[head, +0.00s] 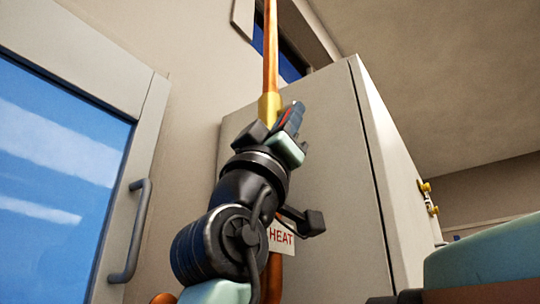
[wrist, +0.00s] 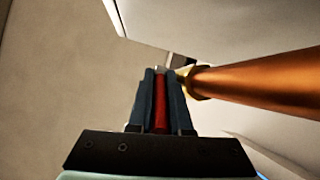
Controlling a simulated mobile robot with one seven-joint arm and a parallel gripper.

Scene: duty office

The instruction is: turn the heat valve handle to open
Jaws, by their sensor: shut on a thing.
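The red valve handle (wrist: 160,105) lies between the two dark fingers of my gripper (wrist: 160,85) in the wrist view. My gripper is shut on it. In the head view my gripper (head: 291,117) is beside the brass valve fitting (head: 269,106) on a vertical copper pipe (head: 271,50), and only a thin red strip of the handle (head: 284,121) shows between the fingers. The fitting (wrist: 187,80) and the pipe (wrist: 260,82) also show in the wrist view. Most of the valve body is hidden behind my gripper, so I cannot tell the handle's exact angle to the pipe.
A HEAT label (head: 281,237) is below my gripper, partly behind my arm. A tall grey cabinet (head: 330,170) stands behind the pipe. A glazed door (head: 60,150) with a grey pull handle (head: 135,230) is at the left. Open air lies between door and pipe.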

